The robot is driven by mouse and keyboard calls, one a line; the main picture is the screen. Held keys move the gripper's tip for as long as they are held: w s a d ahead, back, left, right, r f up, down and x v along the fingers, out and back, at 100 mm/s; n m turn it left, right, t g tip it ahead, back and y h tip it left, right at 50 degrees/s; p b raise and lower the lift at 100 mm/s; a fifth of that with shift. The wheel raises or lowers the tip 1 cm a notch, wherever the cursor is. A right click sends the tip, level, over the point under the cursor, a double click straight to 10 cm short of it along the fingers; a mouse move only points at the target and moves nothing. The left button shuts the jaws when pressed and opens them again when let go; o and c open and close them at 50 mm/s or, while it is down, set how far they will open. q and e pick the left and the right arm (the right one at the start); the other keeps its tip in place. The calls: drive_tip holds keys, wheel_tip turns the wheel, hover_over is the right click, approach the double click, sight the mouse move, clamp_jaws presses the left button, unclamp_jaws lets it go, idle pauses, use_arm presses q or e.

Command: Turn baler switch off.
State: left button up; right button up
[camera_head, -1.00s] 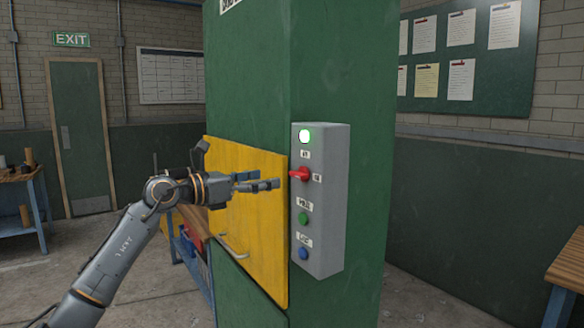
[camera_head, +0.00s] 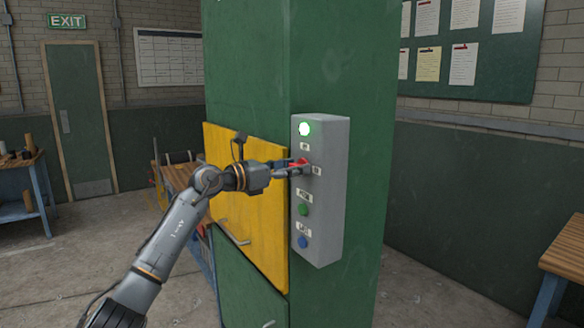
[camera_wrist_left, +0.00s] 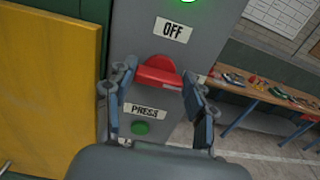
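The red baler switch (camera_head: 300,163) sits on the grey control box (camera_head: 330,190) on the green baler's corner. In the left wrist view the red switch handle (camera_wrist_left: 158,72) lies under a label reading OFF. A lit green-white lamp (camera_head: 305,129) is above it. My left gripper (camera_head: 303,168) is at the switch. In the left wrist view its two fingers (camera_wrist_left: 157,100) are apart, one on each side of the handle; I cannot tell whether they touch it. My right gripper is in no view.
Below the switch are a green button (camera_head: 304,210) and a blue button (camera_head: 303,242). A yellow door (camera_head: 262,225) with a handle is left of the box. A wooden table (camera_head: 567,255) stands at the right. Open floor lies between.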

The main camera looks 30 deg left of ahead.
use_arm(q)
drive_tip(key=c, duration=0.5)
drive_tip(key=n+p, duration=0.3)
drive_tip(key=n, duration=0.1)
drive_tip(key=shift+a+r+p, duration=0.1)
drive_tip(key=shift+r+p, duration=0.1)
drive_tip(key=shift+p, duration=0.2)
drive_tip(key=n+p, duration=1)
drive_tip(key=shift+a+p, duration=0.1)
drive_tip(key=shift+p, duration=0.2)
drive_tip(key=shift+f+n+p, duration=0.2)
drive_tip(key=shift+n+p, duration=0.7)
drive_tip(key=shift+n, duration=0.1)
drive_tip(key=shift+f+n+p, duration=0.15)
drive_tip(key=shift+n+p, duration=0.75)
drive_tip(key=shift+n, duration=0.1)
